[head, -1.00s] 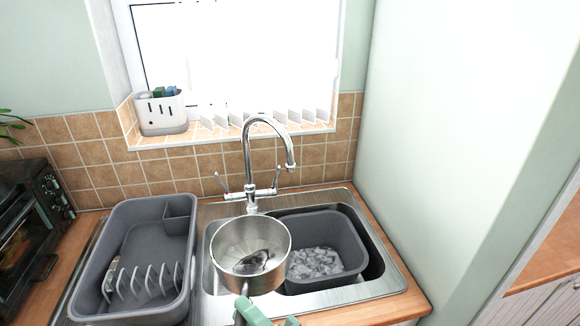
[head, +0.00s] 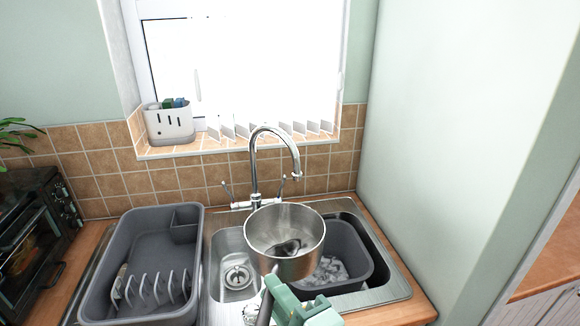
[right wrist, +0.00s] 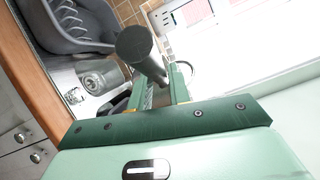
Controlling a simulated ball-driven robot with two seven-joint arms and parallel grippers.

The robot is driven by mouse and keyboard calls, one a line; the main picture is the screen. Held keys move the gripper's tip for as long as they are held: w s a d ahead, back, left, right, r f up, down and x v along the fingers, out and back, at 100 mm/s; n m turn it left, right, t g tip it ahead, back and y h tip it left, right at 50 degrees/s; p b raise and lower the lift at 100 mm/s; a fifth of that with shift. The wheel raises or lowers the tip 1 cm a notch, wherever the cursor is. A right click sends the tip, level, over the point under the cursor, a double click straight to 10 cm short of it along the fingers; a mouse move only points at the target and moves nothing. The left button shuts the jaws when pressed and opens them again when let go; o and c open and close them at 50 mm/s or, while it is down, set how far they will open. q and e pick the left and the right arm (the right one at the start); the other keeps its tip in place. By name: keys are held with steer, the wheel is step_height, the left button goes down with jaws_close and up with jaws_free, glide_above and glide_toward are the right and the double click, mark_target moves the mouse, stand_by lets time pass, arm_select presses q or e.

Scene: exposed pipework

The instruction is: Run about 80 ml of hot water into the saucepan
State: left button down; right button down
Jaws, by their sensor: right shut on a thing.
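The steel saucepan (head: 300,262) is held roughly level above the sink, over the divider and the near part of the right bowl. Its inside shows a dark patch that may be a reflection; I cannot tell whether it holds water. My right gripper (head: 273,292) is shut on the saucepan's handle, whose dark end (right wrist: 135,44) shows in the right wrist view. The chrome tap (head: 254,165) stands behind the pan, its spout tip above the pan's far right rim. No stream shows. It has a left lever (head: 228,190) and a right lever (head: 282,184). My left gripper is out of view.
A grey basin (head: 362,262) sits in the right sink bowl. The left bowl (head: 222,255) is empty with its drain showing. A grey dish rack (head: 98,285) stands left of it. A white caddy (head: 170,125) is on the sill. A wall (head: 450,150) bounds the right.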

steer(key=d+f+m+t+h+b, duration=0.1)
steer(key=d+f+h, duration=0.4)
steer(key=d, duration=0.6)
steer(key=d+f+m+t+h+b, duration=0.2)
steer(key=d+f+m+h, duration=0.3)
steer(key=d, duration=0.6)
steer(key=shift+s+d+m+h+b, duration=0.25)
steer(key=shift+d+m+b, duration=0.2)
steer(key=shift+b, duration=0.45)
steer(key=shift+f, duration=0.1)
